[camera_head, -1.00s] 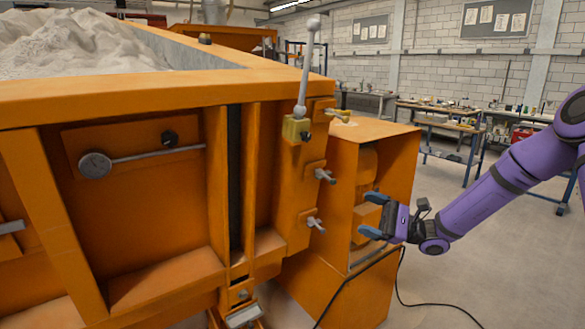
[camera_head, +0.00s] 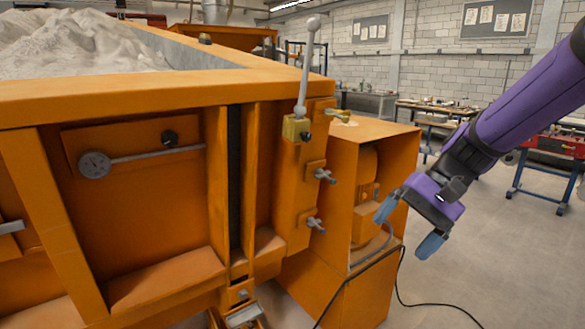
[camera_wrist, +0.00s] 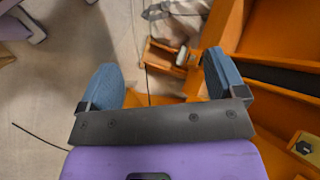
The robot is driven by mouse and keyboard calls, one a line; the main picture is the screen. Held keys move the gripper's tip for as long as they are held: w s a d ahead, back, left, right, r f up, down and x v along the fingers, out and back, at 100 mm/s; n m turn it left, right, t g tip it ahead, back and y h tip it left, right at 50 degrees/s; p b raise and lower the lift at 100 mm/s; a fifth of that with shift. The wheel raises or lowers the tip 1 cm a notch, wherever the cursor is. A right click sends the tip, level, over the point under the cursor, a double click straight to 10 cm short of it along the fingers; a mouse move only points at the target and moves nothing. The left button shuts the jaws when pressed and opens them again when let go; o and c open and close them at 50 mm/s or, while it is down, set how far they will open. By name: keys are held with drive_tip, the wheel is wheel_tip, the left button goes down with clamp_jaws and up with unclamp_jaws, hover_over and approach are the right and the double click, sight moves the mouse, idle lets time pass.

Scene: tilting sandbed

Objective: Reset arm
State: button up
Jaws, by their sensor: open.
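My gripper (camera_head: 409,227) hangs at the end of my purple arm on the right in the head view, pointing down and to the left. Its two blue fingertips are spread wide with nothing between them; they also show in the wrist view (camera_wrist: 160,85). The gripper is in front of the right side of the orange housing (camera_head: 385,137) and I see no grip on anything. The orange sandbed (camera_head: 130,105), heaped with pale sand (camera_head: 75,42), fills the left. Its lever (camera_head: 306,70) stands nearly upright on the corner post, apart from my gripper.
Two small clamp handles (camera_head: 322,174) stick out from the post below the lever. A black cable (camera_head: 420,305) lies on the floor beside the housing. Workbenches (camera_head: 440,112) and a red toolbox (camera_head: 555,145) stand at the back.

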drive_tip(key=s+d+r+n+t+h, duration=0.1)
drive_tip(key=s+d+r+t+h, duration=0.3)
drive_tip(key=s, duration=0.3)
drive_tip(key=s+d+r+n+t+h, duration=0.2)
drive_tip(key=s+d+r+t+h, duration=0.1)
drive_tip(key=s+d, duration=0.4)
drive_tip(key=shift+s+r+t+h, duration=0.25)
drive_tip(key=shift+r+t+h, duration=0.2)
drive_tip(key=shift+r, duration=0.2)
